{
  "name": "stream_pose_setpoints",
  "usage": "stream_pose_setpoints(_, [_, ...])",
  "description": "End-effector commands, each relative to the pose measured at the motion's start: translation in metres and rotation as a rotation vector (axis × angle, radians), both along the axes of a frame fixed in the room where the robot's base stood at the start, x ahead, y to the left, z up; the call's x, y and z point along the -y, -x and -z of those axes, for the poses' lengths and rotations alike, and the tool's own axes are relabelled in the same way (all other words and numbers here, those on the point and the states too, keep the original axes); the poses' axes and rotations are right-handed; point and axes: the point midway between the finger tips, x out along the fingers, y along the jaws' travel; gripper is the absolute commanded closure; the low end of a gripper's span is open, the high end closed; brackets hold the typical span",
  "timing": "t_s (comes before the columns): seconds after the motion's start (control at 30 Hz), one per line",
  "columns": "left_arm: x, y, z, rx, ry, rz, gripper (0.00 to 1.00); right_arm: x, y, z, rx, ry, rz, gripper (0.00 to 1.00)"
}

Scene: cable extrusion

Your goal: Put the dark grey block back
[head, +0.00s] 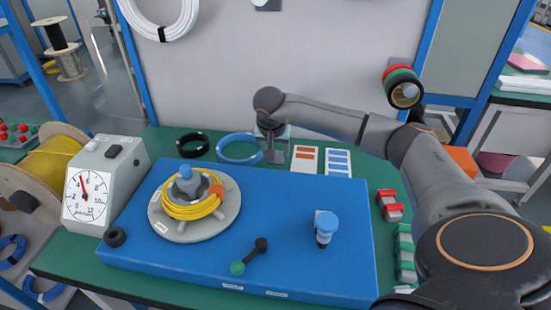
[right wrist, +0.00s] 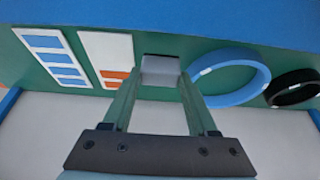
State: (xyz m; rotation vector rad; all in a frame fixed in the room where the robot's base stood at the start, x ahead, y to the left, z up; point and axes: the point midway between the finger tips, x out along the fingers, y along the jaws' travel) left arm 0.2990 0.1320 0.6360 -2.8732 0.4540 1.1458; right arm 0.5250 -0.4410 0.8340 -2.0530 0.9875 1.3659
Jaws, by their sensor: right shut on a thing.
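My right gripper (head: 274,142) reaches down at the back of the green table, with its arm coming in from the right. It is shut on a dark grey block (head: 275,155), which also shows between the fingertips in the right wrist view (right wrist: 161,66). The block is behind the blue platform, between a blue cable ring and a card with orange labels. I cannot tell whether the block touches the table. My left gripper is out of view.
The blue cable ring (head: 238,149) and black ring (head: 192,145) lie left of the block. The orange-labelled card (head: 305,158) and blue-labelled card (head: 338,162) lie right. The blue platform (head: 200,265) carries a yellow coil (head: 190,210), a lever (head: 250,256) and a blue-topped post (head: 325,228).

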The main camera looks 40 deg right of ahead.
Motion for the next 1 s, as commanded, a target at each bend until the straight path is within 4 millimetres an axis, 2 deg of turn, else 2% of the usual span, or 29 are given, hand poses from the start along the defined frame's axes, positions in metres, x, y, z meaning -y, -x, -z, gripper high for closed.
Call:
stream_pose_setpoints(0.03, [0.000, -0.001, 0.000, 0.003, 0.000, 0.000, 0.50, -0.001, 0.002, 0.011, -0.006, -0.001, -0.002, 0.90])
stream_pose_setpoints(0.13, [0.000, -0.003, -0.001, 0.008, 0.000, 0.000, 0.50, -0.001, 0.002, 0.024, -0.004, 0.000, -0.002, 0.90])
stream_pose_setpoints(0.53, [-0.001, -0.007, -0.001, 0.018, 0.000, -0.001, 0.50, -0.001, 0.001, 0.030, -0.002, 0.000, -0.001, 0.90])
stream_pose_setpoints(0.57, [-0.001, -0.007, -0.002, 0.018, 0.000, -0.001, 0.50, -0.001, 0.001, 0.029, -0.002, 0.000, -0.001, 0.38])
stream_pose_setpoints(0.8, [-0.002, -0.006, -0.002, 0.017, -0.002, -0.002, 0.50, -0.001, 0.001, 0.028, -0.002, 0.000, -0.001, 0.11])
stream_pose_setpoints(1.0, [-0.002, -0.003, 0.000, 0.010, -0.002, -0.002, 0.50, -0.001, 0.001, 0.028, -0.002, 0.000, -0.001, 0.11])
